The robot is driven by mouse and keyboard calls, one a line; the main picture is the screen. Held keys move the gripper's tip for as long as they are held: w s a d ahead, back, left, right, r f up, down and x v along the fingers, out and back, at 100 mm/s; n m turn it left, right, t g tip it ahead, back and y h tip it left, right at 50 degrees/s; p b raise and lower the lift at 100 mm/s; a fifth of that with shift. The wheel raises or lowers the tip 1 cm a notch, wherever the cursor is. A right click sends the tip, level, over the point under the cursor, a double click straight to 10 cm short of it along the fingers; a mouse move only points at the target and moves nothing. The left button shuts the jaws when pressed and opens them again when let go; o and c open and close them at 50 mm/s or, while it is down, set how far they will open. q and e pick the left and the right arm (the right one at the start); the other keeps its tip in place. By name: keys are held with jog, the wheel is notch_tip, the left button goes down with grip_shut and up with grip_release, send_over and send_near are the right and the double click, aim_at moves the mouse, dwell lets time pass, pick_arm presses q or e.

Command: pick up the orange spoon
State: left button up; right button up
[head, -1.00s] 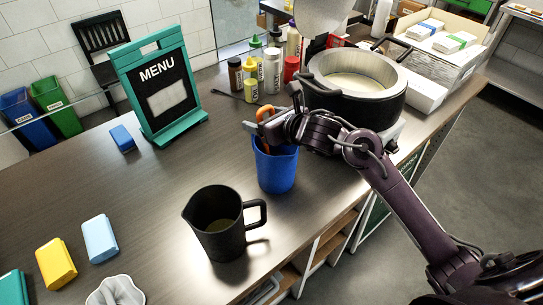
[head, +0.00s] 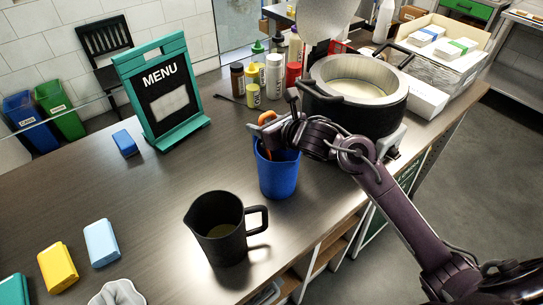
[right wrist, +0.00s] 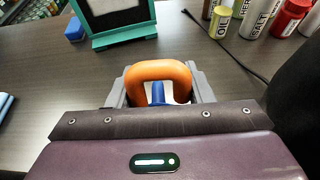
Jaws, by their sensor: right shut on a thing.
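The orange spoon (right wrist: 158,72) shows as a rounded orange loop between the fingers in the right wrist view. In the head view a bit of its orange handle (head: 266,118) shows above the blue cup (head: 277,178); its lower part is hidden. My right gripper (head: 258,130) is over the cup's rim and shut on the spoon; in the right wrist view its grey fingers (right wrist: 158,90) flank the loop. A piece of the blue cup (right wrist: 157,92) shows through the loop. My left gripper is not in view.
A black pitcher (head: 222,228) stands in front of the cup. A large pot (head: 350,105) stands behind my right arm. The menu sign (head: 160,90), several bottles (head: 274,75) and yellow (head: 58,267) and light blue (head: 101,243) blocks are on the counter. The counter's left middle is clear.

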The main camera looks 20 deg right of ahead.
notch_tip(320, 180, up, 20)
dwell(0.6)
